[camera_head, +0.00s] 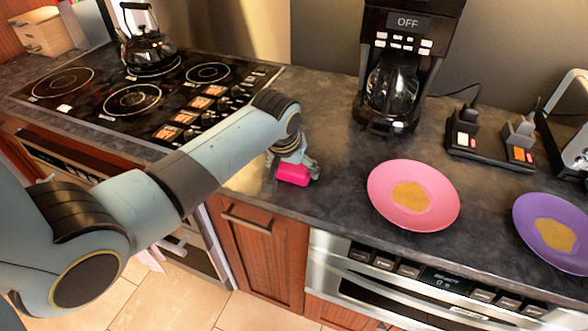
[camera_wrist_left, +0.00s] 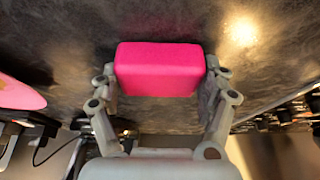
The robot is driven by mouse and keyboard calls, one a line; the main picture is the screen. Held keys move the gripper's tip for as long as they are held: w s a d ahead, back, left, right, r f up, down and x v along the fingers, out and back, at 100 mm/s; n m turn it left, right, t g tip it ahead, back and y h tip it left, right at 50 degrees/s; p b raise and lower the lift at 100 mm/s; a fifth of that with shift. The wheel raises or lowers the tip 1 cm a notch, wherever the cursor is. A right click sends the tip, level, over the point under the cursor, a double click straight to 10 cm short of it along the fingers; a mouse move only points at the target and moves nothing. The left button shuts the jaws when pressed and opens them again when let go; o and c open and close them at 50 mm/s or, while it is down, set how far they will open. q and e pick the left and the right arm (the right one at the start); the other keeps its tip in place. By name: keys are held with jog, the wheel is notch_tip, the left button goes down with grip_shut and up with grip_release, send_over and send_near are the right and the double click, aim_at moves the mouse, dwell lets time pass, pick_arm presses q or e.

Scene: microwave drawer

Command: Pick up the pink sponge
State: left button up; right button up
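The pink sponge (camera_head: 293,174) is a bright pink block at the counter's front edge, right of the stove, in the head view. My left gripper (camera_head: 292,168) is over it, pointing down, with a finger at each side. In the left wrist view the sponge (camera_wrist_left: 160,69) fills nearly the whole space between the fingertips of my left gripper (camera_wrist_left: 160,80). The fingers are spread to about its width. I cannot tell whether they press on it or whether it is off the counter. My right gripper is in neither view.
A pink plate (camera_head: 383,202) and a purple plate (camera_head: 531,236) lie on the counter (camera_head: 335,205) to the right. A coffee maker (camera_head: 408,50) stands behind. A stove (camera_head: 170,100) with a black kettle (camera_head: 146,47) is at the left. A drawer appliance (camera_head: 400,283) sits below the counter.

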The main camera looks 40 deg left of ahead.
pick_arm(q)
jog(key=shift+c, duration=1.2)
jog(key=shift+c, duration=0.4)
jog(key=shift+r+p, duration=0.4)
notch_tip(320, 180, up, 3)
jog(key=shift+w+f+p, duration=0.1)
jog(key=shift+p, duration=0.6)
jog(key=s+d+r, duration=0.7)
jog(key=s+d, duration=0.1)
jog(key=shift+d+r, duration=0.25)
jog(key=shift+d, duration=0.1)
